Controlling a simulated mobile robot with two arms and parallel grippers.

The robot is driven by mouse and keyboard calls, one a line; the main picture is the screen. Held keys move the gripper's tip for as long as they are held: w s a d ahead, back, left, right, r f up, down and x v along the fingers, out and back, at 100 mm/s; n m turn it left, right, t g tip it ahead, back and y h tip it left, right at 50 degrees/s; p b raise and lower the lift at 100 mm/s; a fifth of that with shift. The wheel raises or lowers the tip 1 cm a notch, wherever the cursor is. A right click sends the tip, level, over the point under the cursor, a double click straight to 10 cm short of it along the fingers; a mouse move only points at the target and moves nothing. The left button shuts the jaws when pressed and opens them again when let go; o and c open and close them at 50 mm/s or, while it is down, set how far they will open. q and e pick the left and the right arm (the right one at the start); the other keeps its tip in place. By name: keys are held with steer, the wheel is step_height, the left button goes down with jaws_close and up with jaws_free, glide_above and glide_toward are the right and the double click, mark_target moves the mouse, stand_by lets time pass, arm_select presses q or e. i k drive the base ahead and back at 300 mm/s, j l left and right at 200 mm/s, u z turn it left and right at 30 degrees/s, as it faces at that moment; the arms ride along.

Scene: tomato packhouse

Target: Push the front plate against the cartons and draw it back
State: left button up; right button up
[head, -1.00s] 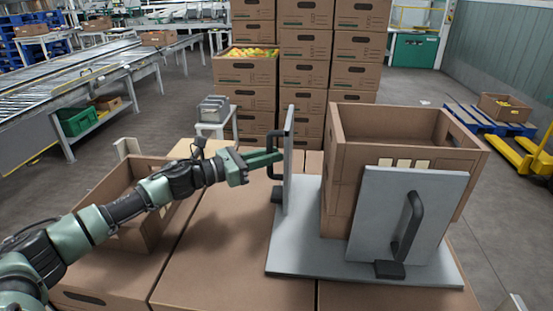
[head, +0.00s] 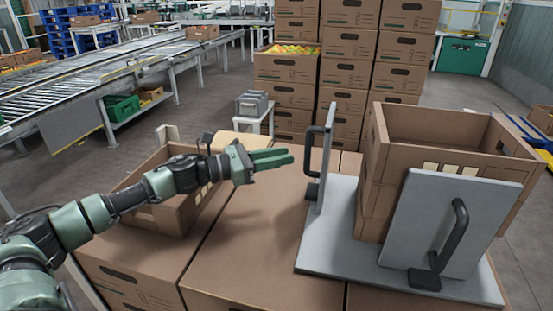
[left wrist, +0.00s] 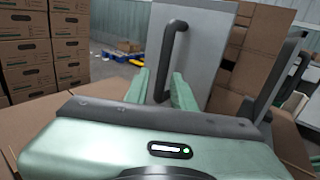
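The front grey plate (head: 450,222) stands tilted against the near side of an open brown carton (head: 375,190), its black handle (head: 460,240) facing me. A second grey plate (head: 327,165) stands upright on the left, apart from the carton, with a black handle (head: 311,165). Both plates stand on a flat grey base (head: 340,255). My left gripper (head: 290,158) is left of the second plate's handle, empty and apart from it. In the left wrist view its fingers (left wrist: 160,92) are open, with that handle (left wrist: 172,55) ahead between them. My right gripper is not in view.
The base rests on closed brown cartons (head: 250,250). An open carton (head: 190,205) stands on the left beneath my left arm. Tall carton stacks (head: 345,70) rise behind. A small white table (head: 254,117) and a roller conveyor (head: 110,70) are at the back left.

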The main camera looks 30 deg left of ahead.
mark_target(442, 224)
steer(key=k, duration=1)
